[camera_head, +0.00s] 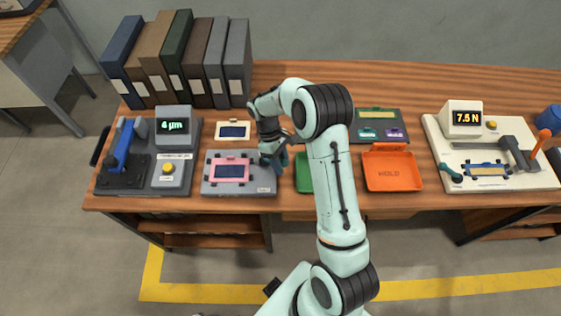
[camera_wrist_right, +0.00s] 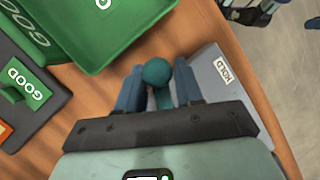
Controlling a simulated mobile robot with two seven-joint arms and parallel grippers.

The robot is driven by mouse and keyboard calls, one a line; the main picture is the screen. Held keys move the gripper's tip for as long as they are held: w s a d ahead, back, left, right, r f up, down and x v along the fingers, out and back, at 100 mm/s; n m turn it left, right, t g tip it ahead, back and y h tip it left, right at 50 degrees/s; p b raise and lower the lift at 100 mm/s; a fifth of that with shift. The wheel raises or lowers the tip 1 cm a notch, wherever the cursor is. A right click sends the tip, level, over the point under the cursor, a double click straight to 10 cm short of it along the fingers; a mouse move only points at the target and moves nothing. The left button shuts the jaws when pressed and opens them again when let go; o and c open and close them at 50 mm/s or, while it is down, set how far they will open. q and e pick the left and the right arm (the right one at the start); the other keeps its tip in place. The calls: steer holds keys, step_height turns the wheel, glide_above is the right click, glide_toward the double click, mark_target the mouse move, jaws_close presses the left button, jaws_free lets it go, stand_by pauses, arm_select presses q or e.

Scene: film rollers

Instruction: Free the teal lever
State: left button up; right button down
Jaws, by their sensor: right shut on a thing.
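The teal lever (camera_wrist_right: 157,73) has a round knob that shows between the two blue fingers of my right gripper (camera_wrist_right: 159,85) in the wrist view. The gripper is shut on it. The lever's lower part is mostly hidden by the fingers. In the head view my right gripper (camera_head: 273,162) is at the right end of a grey fixture (camera_head: 240,189), which carries a pink frame (camera_head: 231,161) around a dark blue piece. My left gripper is not in view.
A green tray (camera_head: 303,173) lies right of the gripper, partly behind my arm, and an orange tray (camera_head: 392,170) further right. A gauge station (camera_head: 170,175) stands left. A cream tester (camera_head: 485,180) with its own small teal lever stands far right. Binders (camera_head: 190,65) line the back.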

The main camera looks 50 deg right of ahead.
steer(key=c, duration=0.8)
jaws_free()
steer(key=shift+d, duration=0.1)
steer(key=shift+c, duration=0.2)
steer(key=shift+r, duration=0.1)
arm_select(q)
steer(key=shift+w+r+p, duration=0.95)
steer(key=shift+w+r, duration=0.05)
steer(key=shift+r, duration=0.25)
arm_select(e)
steer(key=a+v, duration=0.1)
steer(key=v, duration=1.2)
steer(key=shift+d, duration=0.5)
steer(key=shift+r, duration=0.1)
